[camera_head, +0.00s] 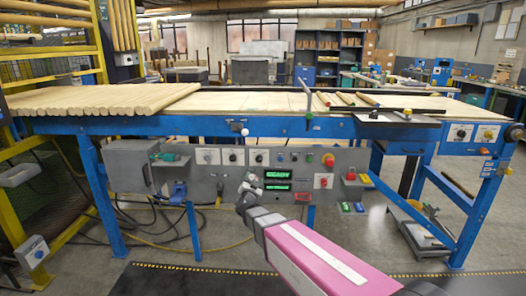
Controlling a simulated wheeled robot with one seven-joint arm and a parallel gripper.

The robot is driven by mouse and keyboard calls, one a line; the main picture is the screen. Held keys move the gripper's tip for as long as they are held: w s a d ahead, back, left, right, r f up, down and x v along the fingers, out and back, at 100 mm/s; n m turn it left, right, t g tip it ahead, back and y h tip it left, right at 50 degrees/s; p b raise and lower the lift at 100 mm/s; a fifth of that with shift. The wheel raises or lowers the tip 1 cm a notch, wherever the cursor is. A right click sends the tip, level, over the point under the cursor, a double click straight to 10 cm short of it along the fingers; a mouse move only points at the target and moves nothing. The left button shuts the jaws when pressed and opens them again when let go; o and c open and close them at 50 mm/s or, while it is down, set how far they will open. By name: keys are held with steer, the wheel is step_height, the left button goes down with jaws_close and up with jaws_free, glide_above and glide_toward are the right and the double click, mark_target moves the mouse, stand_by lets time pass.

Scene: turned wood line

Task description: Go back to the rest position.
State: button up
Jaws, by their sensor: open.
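My arm enters from the bottom right, with a pink link and a grey wrist. It reaches toward the grey control panel (218,178) under the blue table. My gripper (249,183) is small in the picture, in front of the panel and just left of its green-lit displays (278,175). It is open, and I see nothing held in it. I cannot tell how far it stands from the panel.
Turned wooden rods (110,98) lie side by side on the blue table (290,126). A red emergency button (328,159) is on the panel. Cables lie on the floor at left. A yellow rack (100,40) stands at the left. Floor in front is clear.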

steer(key=s+d+f+n+g+y, duration=0.6)
steer(key=s+d+f+n+g, duration=0.2)
steer(key=d+f+g, duration=0.35)
steer(key=s+d+f+g+h, duration=0.3)
steer(key=s+d+g, duration=0.6)
steer(key=s+d, duration=0.5)
steer(key=shift+s+d+f, duration=0.2)
steer(key=shift+s+f, duration=0.35)
steer(key=shift+s, duration=0.7)
